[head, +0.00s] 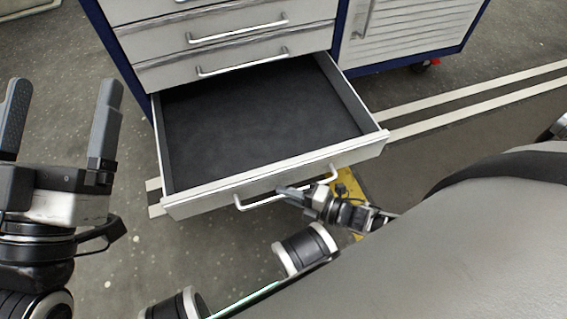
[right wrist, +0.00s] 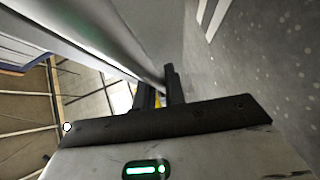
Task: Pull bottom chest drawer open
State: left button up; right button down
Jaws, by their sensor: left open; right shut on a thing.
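The bottom chest drawer (head: 275,178) is pulled well out of the blue and white chest in the head view. Its dark inside is empty. My right gripper (head: 285,190) is at the bar handle (head: 255,202) on the drawer front and is shut on it. The right wrist view shows the fingers (right wrist: 158,92) around the silver bar (right wrist: 130,65); part of the bar is hidden by them. My left gripper (head: 62,125) is open and empty at the left of the head view, apart from the drawer.
Two shut drawers with bar handles (head: 243,63) sit above the open one. A louvred door (head: 412,40) is to their right. A yellow thing (head: 349,186) lies on the floor by the drawer's front right. Grey floor (head: 120,262) is free at the left.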

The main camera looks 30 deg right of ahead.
jog(key=shift+w, duration=0.1)
jog(key=c, duration=1.5)
grip_release()
pick_arm(q)
jog(key=shift+r, duration=0.1)
pick_arm(e)
jog(key=shift+s+d, duration=0.25)
jog(key=shift+s, duration=0.05)
pick_arm(q)
jog(key=f+n+g+y+p, duration=0.1)
jog(key=f, duration=0.1)
jog(key=f+n+g+p, duration=0.1)
jog(key=n, duration=0.1)
jog(key=s+f+n+g+y+p, duration=0.1)
jog(key=f, duration=0.1)
jog(key=shift+d+f+n+y, duration=0.25)
jog(key=shift+f+n+y, duration=0.05)
jog(key=shift+f, duration=0.05)
pick_arm(e)
jog(key=v, duration=1.5)
jog(key=shift+s+d, duration=0.1)
jog(key=shift+s, duration=0.05)
